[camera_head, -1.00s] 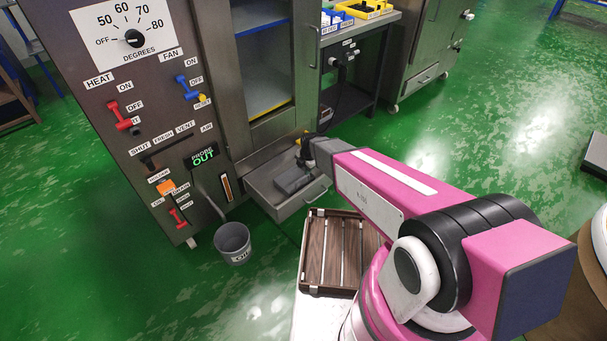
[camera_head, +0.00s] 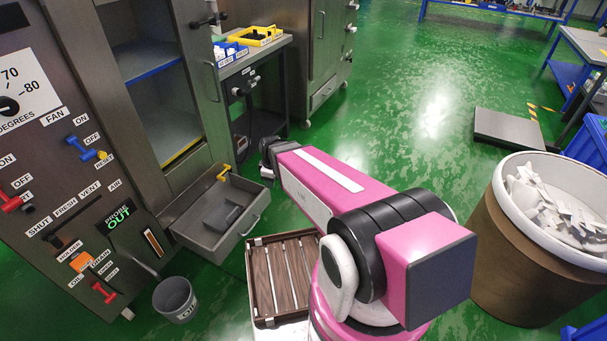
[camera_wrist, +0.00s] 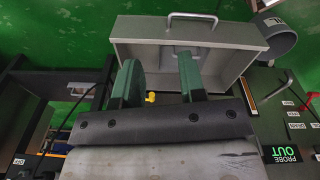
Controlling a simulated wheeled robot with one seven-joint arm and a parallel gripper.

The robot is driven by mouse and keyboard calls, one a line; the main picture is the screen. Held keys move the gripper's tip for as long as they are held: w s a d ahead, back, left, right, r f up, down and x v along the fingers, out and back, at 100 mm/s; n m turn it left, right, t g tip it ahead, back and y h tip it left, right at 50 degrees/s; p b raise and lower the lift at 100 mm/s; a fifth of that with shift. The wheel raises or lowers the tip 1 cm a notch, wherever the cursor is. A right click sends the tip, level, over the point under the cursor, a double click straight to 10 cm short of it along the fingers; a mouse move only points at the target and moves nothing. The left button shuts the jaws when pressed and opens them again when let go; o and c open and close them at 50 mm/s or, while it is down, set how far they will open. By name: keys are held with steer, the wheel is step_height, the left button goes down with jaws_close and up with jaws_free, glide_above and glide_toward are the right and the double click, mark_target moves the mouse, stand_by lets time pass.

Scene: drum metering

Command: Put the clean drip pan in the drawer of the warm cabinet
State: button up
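The warm cabinet (camera_head: 120,120) stands at the left with its drawer (camera_head: 205,240) pulled out low at its front. A dark grey pan-like piece (camera_head: 225,218) lies in the drawer, and I take it for the drip pan; I cannot tell whether it is clean. My gripper (camera_head: 266,160) is beyond the drawer's right side, apart from the piece. In the wrist view my two green fingers (camera_wrist: 160,82) are spread with nothing held between them. The drawer (camera_wrist: 130,35) shows past the fingertips there, its handle at the top; the piece is partly hidden by a finger.
A slatted wooden tray (camera_head: 262,290) is right of the drawer, close to my base. A grey bucket (camera_head: 175,300) stands before the cabinet. A bench with yellow and blue bins (camera_head: 258,36) is behind. A large drum of white scraps (camera_head: 540,230) stands at right. Green floor between is open.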

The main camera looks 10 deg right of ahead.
steer(key=s+d+r+m, duration=0.7)
steer(key=d+m, duration=0.4)
steer(key=m, duration=0.1)
steer(key=shift+d+r+g+h, duration=0.25)
steer(key=shift+r+g+h, duration=0.05)
steer(key=shift+g, duration=0.1)
steer(key=shift+s, duration=0.1)
